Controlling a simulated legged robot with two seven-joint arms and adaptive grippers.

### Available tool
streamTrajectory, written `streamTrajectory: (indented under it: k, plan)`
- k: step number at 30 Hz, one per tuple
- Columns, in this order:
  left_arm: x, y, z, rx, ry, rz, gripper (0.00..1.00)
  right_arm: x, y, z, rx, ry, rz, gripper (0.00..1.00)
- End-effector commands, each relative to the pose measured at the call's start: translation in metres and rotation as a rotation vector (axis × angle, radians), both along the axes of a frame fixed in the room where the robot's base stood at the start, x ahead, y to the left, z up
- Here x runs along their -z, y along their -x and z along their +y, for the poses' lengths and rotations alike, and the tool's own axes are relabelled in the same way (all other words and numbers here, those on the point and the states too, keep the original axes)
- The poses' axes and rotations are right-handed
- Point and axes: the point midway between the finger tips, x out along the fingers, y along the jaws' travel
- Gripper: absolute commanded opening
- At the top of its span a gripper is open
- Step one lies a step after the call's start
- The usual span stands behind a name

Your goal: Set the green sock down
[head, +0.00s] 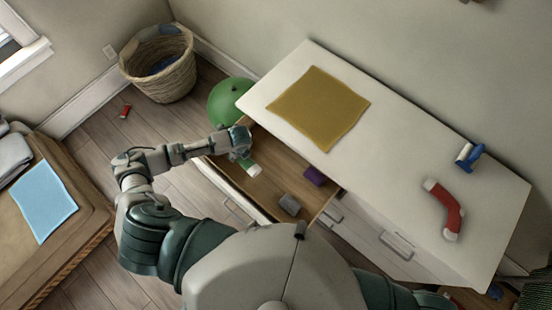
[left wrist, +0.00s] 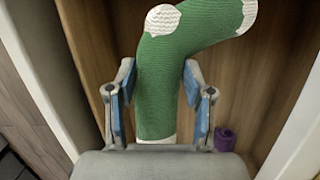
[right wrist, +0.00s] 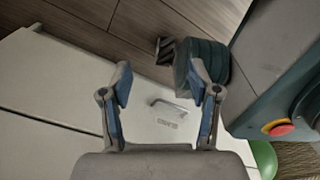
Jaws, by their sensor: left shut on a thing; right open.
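The green sock (left wrist: 180,70) has a white heel and white cuff. In the left wrist view it lies between the fingers of my left gripper (left wrist: 157,90), which is shut on it. The head view shows the sock (head: 254,169) just below my left gripper (head: 241,154), inside or just over the open wooden drawer (head: 268,158). I cannot tell whether the sock touches the drawer floor. My right gripper (right wrist: 160,80) is open and empty, in front of the white dresser front (right wrist: 70,95) with a handle.
The drawer also holds a purple rolled item (head: 314,176) and a grey one (head: 289,204). A wicker basket (head: 172,82) and a green round object (head: 226,98) stand behind.

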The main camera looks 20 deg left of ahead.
Motion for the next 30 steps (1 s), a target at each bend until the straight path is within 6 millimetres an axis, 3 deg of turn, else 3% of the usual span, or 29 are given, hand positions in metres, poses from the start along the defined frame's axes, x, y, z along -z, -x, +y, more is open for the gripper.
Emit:
streamTrajectory:
  k: [4,10,23,29,30]
  plan:
    - [0.008,0.002,0.000,0.001,-0.004,0.002,0.19,0.000,-0.002,0.001,0.000,-0.001,-0.001,0.62]
    - [0.048,0.000,-0.002,0.000,-0.006,0.004,0.19,-0.001,-0.021,0.003,0.003,-0.005,-0.007,0.62]
    - [0.099,0.001,0.000,0.000,-0.004,0.003,0.19,-0.008,-0.046,0.010,0.006,-0.005,-0.018,0.62]
    - [0.101,0.000,0.000,0.001,-0.003,0.001,0.19,-0.010,-0.048,0.010,0.007,-0.005,-0.016,0.62]
    - [0.101,0.000,0.000,0.001,-0.003,0.001,0.57,-0.010,-0.048,0.010,0.007,-0.005,-0.016,0.62]
